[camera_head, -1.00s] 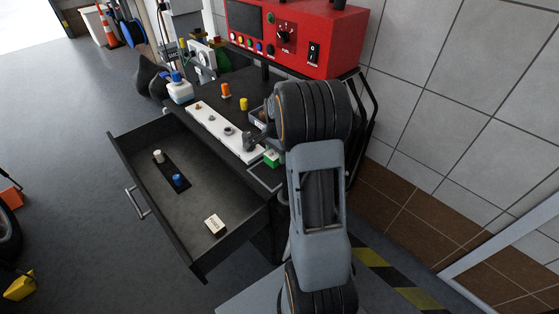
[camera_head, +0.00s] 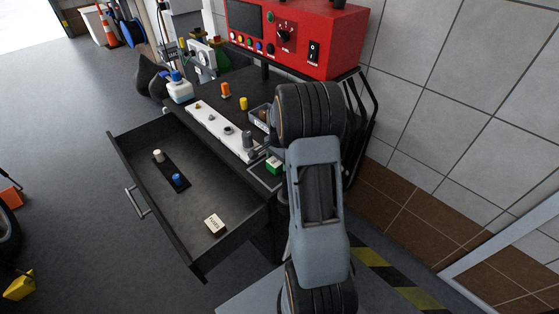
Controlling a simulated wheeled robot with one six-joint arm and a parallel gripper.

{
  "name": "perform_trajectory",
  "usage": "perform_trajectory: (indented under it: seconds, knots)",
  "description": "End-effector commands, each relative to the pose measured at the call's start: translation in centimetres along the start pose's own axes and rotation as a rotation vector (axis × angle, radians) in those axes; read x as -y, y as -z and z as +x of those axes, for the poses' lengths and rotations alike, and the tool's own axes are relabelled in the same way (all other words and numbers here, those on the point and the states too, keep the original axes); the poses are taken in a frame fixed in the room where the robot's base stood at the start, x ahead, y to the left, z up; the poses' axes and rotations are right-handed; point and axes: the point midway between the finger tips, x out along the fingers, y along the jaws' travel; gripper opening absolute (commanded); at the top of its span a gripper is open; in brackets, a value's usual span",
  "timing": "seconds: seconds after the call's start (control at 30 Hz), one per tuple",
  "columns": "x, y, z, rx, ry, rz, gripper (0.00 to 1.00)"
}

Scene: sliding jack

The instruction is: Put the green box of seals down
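The green box of seals (camera_head: 273,165) is small, with a white part showing on its top or side. It is at the near right corner of the dark bench top, over or on a light-outlined square (camera_head: 262,182). Whether it touches the surface is not clear. My gripper (camera_head: 264,155) is just above and beside the box, coming in from my arm on the right. Its fingers are small and partly hidden by my arm, so I cannot tell whether they are closed on the box.
An open drawer (camera_head: 205,250) sticks out below the bench, holding a white box (camera_head: 215,224) and a dark strip with two small pieces.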

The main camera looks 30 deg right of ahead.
Motion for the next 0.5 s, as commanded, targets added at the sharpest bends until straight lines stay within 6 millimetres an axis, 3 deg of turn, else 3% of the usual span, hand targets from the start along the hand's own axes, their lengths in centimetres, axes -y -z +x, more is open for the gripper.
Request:
perform_trajectory:
  seconds: [0.27,0.5]
  knots:
    - [0.0,0.0,-0.2,0.0,0.0,0.0,0.78]
    - [0.1,0.0,-3.0,-0.002,0.003,0.0,0.78]
